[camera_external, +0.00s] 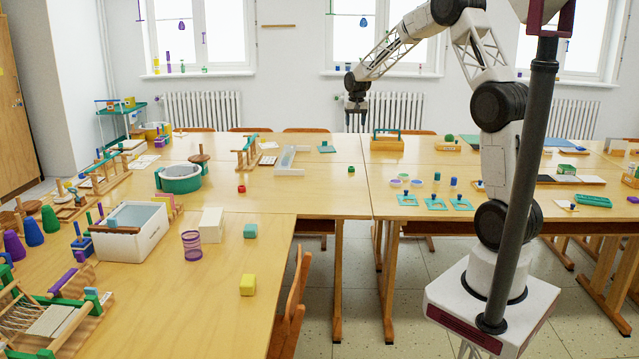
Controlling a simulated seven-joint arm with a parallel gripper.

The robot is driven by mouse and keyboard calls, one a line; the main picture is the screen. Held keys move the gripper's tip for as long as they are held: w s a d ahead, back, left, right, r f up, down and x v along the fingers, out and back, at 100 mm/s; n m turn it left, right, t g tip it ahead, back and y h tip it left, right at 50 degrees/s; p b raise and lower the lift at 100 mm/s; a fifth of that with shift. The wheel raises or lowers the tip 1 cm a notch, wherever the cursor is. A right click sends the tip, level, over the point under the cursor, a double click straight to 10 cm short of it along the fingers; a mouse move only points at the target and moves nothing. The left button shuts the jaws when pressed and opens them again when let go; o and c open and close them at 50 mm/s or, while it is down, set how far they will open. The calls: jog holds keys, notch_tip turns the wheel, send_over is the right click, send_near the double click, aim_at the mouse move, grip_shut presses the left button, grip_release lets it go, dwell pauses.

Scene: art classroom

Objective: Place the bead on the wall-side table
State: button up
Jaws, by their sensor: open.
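A small red ring-like piece (241,188) lies on the left wooden table (300,180); it may be the bead, but it is too small to be sure. A small green piece (351,170) lies farther right, near the seam between tables, and could also be a bead. My gripper (356,112) points down, open and apparently empty, high above the far side of the tables, in front of the radiator. It is well above and to the right of the red piece. I cannot tell for certain which table is the wall-side one.
A white bin (130,238), purple mesh cup (192,246), teal block (250,231) and yellow block (247,285) stand on the near-left table. A teal round tub (180,180) and white tray (290,160) stand behind. The right table (390,205) carries teal frames (434,202).

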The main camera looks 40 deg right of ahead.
jog(key=s+a+r+n, duration=0.1)
jog(key=s+a+r, duration=0.3)
jog(key=s, duration=0.4)
jog(key=s+a+r+n+t, duration=0.1)
jog(key=s+a+r, duration=0.35)
jog(key=s, duration=0.35)
jog(key=s+a+r+n, duration=0.1)
jog(key=s+a+r, duration=0.35)
jog(key=s, duration=0.45)
jog(key=s+a+f+n, duration=0.1)
jog(key=s+a, duration=0.1)
jog(key=s, duration=0.7)
jog(key=s+a+f+n, duration=0.1)
jog(key=s+a, duration=0.1)
jog(key=s, duration=0.7)
jog(key=s+a+f+n+t, duration=0.1)
jog(key=s+a, duration=0.2)
jog(key=s, duration=0.6)
jog(key=shift+s+f+n, duration=0.15)
jog(key=shift+s+n, duration=0.15)
